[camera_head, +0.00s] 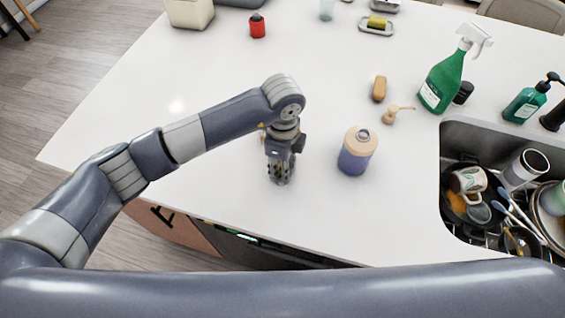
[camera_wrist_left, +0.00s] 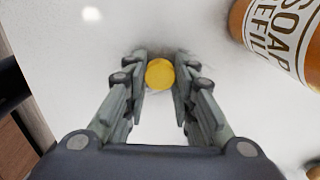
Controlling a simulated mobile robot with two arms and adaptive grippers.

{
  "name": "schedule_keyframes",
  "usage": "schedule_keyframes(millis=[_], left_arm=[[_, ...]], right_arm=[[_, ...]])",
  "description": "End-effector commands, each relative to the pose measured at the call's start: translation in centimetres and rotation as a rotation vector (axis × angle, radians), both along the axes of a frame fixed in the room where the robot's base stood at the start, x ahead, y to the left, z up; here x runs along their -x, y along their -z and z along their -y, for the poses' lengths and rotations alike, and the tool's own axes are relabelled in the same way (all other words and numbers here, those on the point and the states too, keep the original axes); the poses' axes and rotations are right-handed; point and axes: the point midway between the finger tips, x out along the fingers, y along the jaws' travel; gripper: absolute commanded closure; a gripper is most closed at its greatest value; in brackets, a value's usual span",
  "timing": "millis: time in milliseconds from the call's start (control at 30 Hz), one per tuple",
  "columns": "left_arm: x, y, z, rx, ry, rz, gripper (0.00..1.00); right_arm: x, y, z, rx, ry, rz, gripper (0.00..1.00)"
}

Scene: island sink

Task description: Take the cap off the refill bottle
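In the left wrist view a bottle lettered SOAP REFILL (camera_wrist_left: 282,38) shows amber at the upper right, partly cut off. My left gripper (camera_head: 281,178) points down just above the counter, left of the bottle and apart from it. In the left wrist view a round yellow cap (camera_wrist_left: 160,74) sits between the left fingertips (camera_wrist_left: 160,80), which appear closed against its sides. My right gripper is out of view.
A tan pump top (camera_head: 398,113) and a brown block (camera_head: 379,89) lie behind the bottle. A green spray bottle (camera_head: 442,85) stands beyond. The sink (camera_head: 446,165) with dishes is at the right. The counter is clear left of my gripper.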

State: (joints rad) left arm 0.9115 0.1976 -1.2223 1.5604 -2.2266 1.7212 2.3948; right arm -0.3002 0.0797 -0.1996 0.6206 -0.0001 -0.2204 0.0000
Motion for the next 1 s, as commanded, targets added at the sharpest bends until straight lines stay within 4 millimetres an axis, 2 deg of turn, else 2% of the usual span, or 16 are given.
schedule_keyframes(millis=[33,67,467,533,1000], left_arm=[[0.0,0.0,0.0,-0.001,0.0,-0.001,0.61],[0.0,0.0,0.0,-0.001,0.0,-0.001,0.57],[0.0,-0.5,0.0,0.0,0.0,-0.001,0.57],[-0.1,-1.0,0.0,0.001,0.0,0.002,0.57],[0.0,-10.3,0.0,0.0,0.001,0.003,0.57]], right_arm=[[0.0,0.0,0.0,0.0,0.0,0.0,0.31],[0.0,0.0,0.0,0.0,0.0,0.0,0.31],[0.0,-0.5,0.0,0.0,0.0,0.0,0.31],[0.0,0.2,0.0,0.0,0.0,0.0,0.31],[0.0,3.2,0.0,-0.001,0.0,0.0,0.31]])
